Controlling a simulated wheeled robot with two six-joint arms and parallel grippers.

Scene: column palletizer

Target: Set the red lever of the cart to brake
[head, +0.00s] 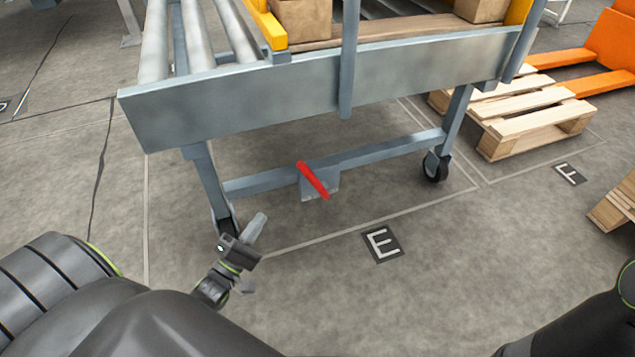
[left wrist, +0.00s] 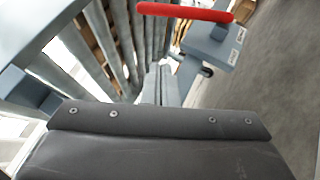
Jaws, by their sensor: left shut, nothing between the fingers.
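The cart (head: 240,100) is a grey roller frame on castors. Its red lever (head: 313,181) sits on a small grey plate (head: 333,183) at the lower crossbar, slanting from upper left to lower right. My left gripper (head: 258,227) is shut and empty, to the left of the lever and lower in the picture, apart from it. In the left wrist view the red lever (left wrist: 185,12) lies nearly level across the top, beyond the shut fingertips (left wrist: 158,84). The plate (left wrist: 212,48) there bears two small white labels, too small to read. My right gripper is out of view.
A castor (head: 436,165) stands at the cart's right leg. Floor marker E (head: 382,243) lies before the cart, with clear floor around it. A wooden pallet (head: 540,133) and orange forks (head: 600,75) are at the right. Boxes (head: 302,18) sit above the cart's side panel.

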